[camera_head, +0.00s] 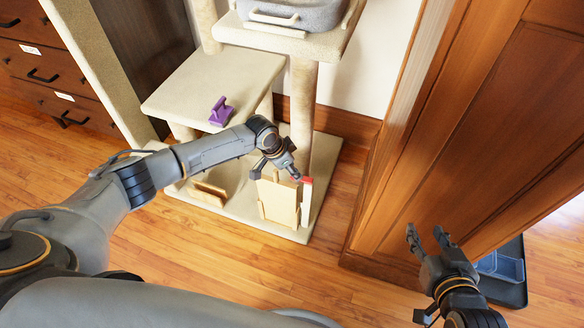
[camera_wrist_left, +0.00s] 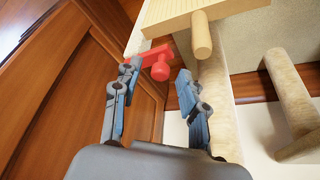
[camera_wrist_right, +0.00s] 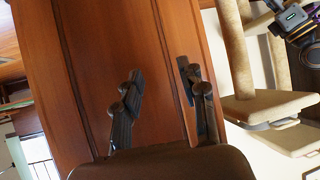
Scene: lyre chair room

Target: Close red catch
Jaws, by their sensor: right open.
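The red catch (camera_head: 307,180) is at the top of a white upright post beside a small light wooden panel (camera_head: 279,200). In the left wrist view, the catch (camera_wrist_left: 150,54) is a red bar with a round knob. My left gripper (camera_head: 276,172) is open at the catch. Its fingers (camera_wrist_left: 158,74) stand on either side of the knob in the left wrist view; I cannot tell whether they touch it. A wooden peg (camera_wrist_left: 202,36) sticks out from the panel near the catch. My right gripper (camera_head: 428,236) is open and empty, away from the catch, in front of a wooden cabinet side.
A beige cat-tree-like stand (camera_head: 215,85) surrounds the panel, with posts and a purple object (camera_head: 220,110) on its shelf. A grey case (camera_head: 292,12) sits on top. The wooden cabinet (camera_head: 480,130) is close on the right. The floor in front is clear.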

